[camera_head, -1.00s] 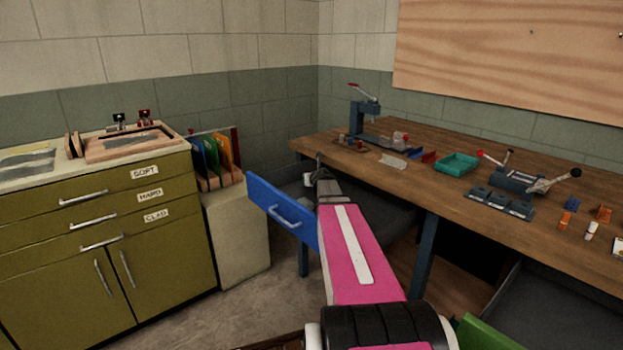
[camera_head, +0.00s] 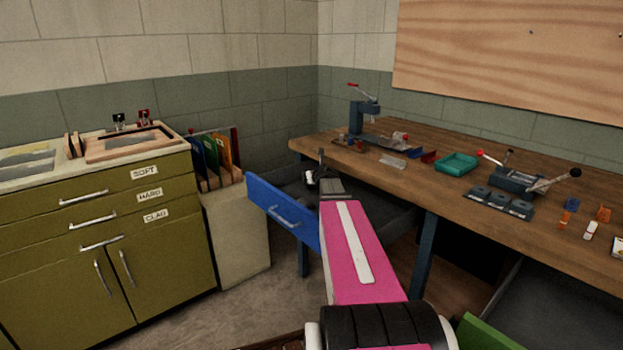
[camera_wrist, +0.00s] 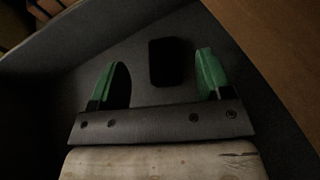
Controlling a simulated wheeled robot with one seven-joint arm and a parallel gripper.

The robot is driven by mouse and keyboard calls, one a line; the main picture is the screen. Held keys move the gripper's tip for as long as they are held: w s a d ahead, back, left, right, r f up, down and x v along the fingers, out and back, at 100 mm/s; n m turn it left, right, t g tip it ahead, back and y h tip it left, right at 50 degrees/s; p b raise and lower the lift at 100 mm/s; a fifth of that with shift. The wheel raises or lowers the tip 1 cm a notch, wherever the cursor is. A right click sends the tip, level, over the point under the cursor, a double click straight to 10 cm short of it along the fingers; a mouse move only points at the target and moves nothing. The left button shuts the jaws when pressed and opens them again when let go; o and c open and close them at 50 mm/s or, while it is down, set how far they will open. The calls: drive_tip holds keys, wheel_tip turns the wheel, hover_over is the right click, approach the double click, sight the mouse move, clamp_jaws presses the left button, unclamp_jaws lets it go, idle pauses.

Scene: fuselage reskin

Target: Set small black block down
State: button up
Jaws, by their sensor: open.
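The small black block (camera_wrist: 171,62) shows in the wrist view, lying on the dark grey floor of a drawer (camera_wrist: 145,40). My gripper (camera_wrist: 160,75) is open, with its green fingertips apart on either side of the block. A gap shows between the block and each finger. In the head view my gripper (camera_head: 318,178) is at the open blue-fronted drawer (camera_head: 283,212) under the workbench, and the block cannot be made out there.
The wooden workbench (camera_head: 400,175) overhangs the drawer on the right. It carries a teal tray (camera_head: 456,164), a press (camera_head: 366,118) and several small parts. An olive cabinet (camera_head: 100,230) stands left. A green-fronted drawer (camera_head: 485,335) is open at lower right.

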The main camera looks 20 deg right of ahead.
drive_tip(key=v, duration=0.8)
drive_tip(key=shift+s, duration=0.25)
drive_tip(key=shift+r, duration=0.1)
idle(0.5)
